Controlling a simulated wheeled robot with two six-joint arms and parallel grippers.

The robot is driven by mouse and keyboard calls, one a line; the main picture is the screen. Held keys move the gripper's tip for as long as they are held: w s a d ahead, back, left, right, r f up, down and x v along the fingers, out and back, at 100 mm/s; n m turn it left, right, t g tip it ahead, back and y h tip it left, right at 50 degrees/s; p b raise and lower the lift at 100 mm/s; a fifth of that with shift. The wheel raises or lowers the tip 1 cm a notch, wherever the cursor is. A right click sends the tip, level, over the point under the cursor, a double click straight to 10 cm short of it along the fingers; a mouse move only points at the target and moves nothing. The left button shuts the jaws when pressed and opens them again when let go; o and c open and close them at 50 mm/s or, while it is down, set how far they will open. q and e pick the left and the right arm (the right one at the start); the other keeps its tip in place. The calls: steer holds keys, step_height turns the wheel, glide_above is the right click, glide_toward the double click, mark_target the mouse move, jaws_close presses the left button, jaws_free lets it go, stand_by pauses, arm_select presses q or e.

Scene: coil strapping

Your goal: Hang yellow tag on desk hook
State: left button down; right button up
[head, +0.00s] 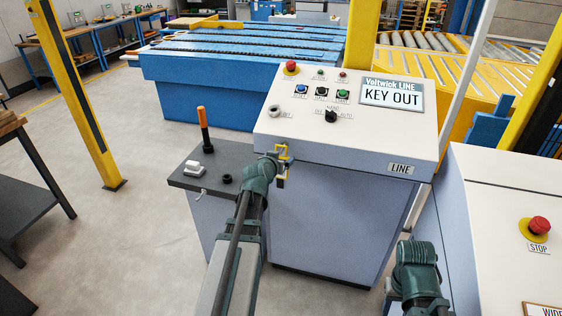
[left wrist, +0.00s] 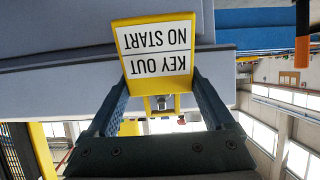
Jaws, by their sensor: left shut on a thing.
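The yellow tag (head: 283,151) is at the upper front edge of the white-topped control desk (head: 262,122). My left gripper (head: 276,160) is shut on it. In the left wrist view the tag (left wrist: 155,51) sits between the two fingers (left wrist: 158,95), its "KEY OUT NO START" label upside down. A small metal piece shows below the label, by the tag's frame; I cannot tell whether it is the hook. No desk hook shows clearly behind the tag and gripper. My right arm is at the lower right in the head view, its fingers not visible.
A white cabinet with a red stop button (head: 539,225) stands at the right.

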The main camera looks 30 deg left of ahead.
arm_select(q)
steer(key=shift+w+a, duration=0.2)
steer(key=shift+w, duration=0.35)
steer(key=shift+w+d+f, duration=0.1)
steer(key=shift+w+f, duration=0.15)
steer(key=shift+w+f+b, duration=0.3)
steer(key=shift+w+b, duration=0.05)
steer(key=shift+b, duration=0.15)
steer(key=shift+a, duration=0.2)
jaws_free()
